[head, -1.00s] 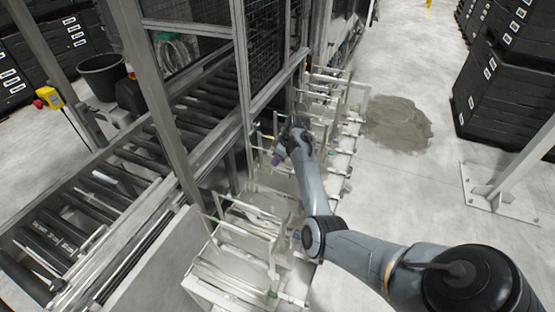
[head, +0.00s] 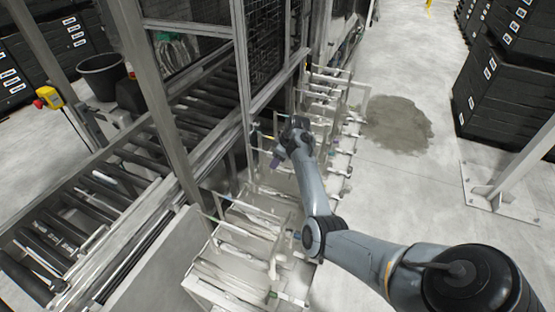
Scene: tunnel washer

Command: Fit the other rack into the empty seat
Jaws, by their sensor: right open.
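Pale metal racks stand in a row along the washer's side. The near rack (head: 232,262) is at the bottom middle, with thin bars and several small coloured ends. A farther rack (head: 322,82) stands up the row, beyond my right arm. My right gripper (head: 276,162) is over the middle of the row, between these racks, and is open. It is small in the view, and I cannot tell whether it touches a bar. My forearm hides part of the row. I cannot make out which seat is empty. My left gripper is out of view.
A roller conveyor (head: 130,180) runs along the left behind metal posts and a mesh guard (head: 265,45). A black bucket (head: 102,76) and a yellow box with a red button (head: 49,97) stand farther left. Black crates (head: 505,95) are stacked at right. Floor right of the racks is clear, with a dark patch (head: 398,122).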

